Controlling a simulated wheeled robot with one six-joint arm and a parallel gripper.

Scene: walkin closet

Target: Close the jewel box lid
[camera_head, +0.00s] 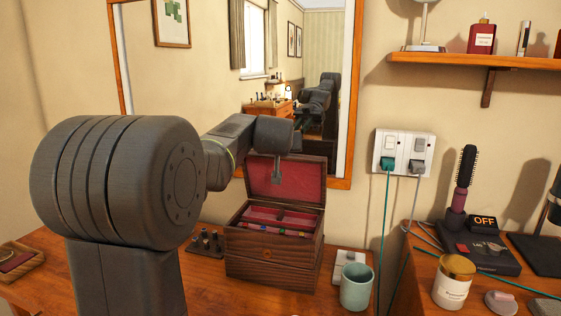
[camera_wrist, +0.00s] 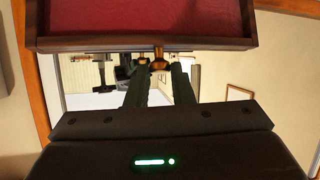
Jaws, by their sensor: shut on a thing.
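The wooden jewel box (camera_head: 272,262) stands on the dresser below the mirror. Its lid (camera_head: 312,184), lined in red, is raised roughly upright at the back. In the head view my gripper (camera_head: 277,172) is in front of the lid, partly covering it. In the wrist view the lid (camera_wrist: 150,44) fills the top, with a small brass knob (camera_wrist: 158,59) on its edge. My gripper (camera_wrist: 159,68) has its green fingers closed on this knob. The red-lined compartments of the box hold small coloured items.
A green cup (camera_head: 356,288) stands right of the box, near a small white item (camera_head: 347,260). A mirror (camera_head: 340,130) is behind. A hairbrush (camera_head: 462,180) and a jar (camera_head: 453,283) stand at the right.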

